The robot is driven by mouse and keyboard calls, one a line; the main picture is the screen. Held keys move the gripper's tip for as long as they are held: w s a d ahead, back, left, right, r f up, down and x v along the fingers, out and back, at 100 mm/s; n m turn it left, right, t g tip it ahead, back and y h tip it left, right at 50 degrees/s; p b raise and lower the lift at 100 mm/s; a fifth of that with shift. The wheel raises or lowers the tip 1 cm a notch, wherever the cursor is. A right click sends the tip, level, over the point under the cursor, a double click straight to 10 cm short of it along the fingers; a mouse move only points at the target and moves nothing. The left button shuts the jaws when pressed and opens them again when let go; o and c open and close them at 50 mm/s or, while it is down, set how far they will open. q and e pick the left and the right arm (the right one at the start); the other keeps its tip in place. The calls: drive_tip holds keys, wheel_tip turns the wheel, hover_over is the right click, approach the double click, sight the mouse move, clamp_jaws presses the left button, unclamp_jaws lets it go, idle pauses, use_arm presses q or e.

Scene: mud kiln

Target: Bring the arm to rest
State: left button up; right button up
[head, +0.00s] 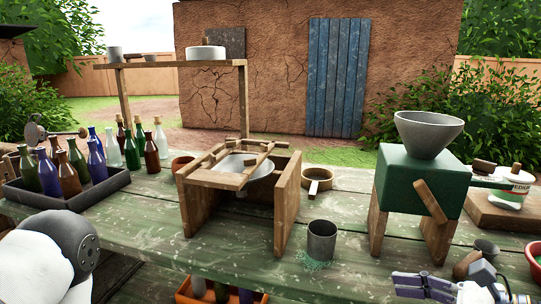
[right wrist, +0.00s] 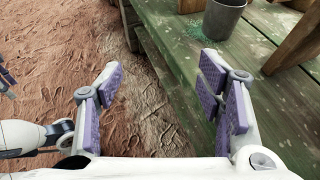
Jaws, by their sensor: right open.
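My right gripper (head: 458,285) is at the lower right of the head view, by the front edge of the green table. In the right wrist view, its purple-padded fingers (right wrist: 162,72) are wide apart with nothing between them. They hang over brown ground and the table's edge. My left arm (head: 55,255) comes in at the lower left of the head view, its gripper outside that view. A small purple and grey piece at the left edge of the right wrist view may be my left gripper (right wrist: 6,78); its fingers cannot be made out.
The green table (head: 140,232) holds a bottle tray (head: 95,192), a wooden frame (head: 285,200), a grey metal cup (head: 322,241) and a green box with a funnel (head: 425,180). An orange crate (head: 190,299) with bottles is below.

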drive_tip(key=s+a+f+n+g+h, duration=0.25)
drive_tip(key=s+f+n, duration=0.35)
drive_tip(key=f, duration=0.3)
drive_tip(key=s+a+f+n+g+h, duration=0.2)
drive_tip(key=s+f+n+g, duration=0.3)
drive_tip(key=f, duration=0.3)
drive_tip(key=s+d+f+n+g+h, duration=0.1)
drive_tip(key=s+d+f+n+h, duration=0.1)
drive_tip(key=s+n, duration=0.5)
drive_tip(key=s+d+f+n+g+h, duration=0.1)
drive_tip(key=s+d+f+n+h, duration=0.2)
drive_tip(key=s+f+n, duration=0.3)
drive_tip(key=s+n+h, duration=0.1)
drive_tip(key=s, duration=0.2)
drive_tip(key=shift+s+d, duration=0.2)
drive_tip(key=shift+d, duration=0.15)
drive_tip(key=shift+f, duration=0.1)
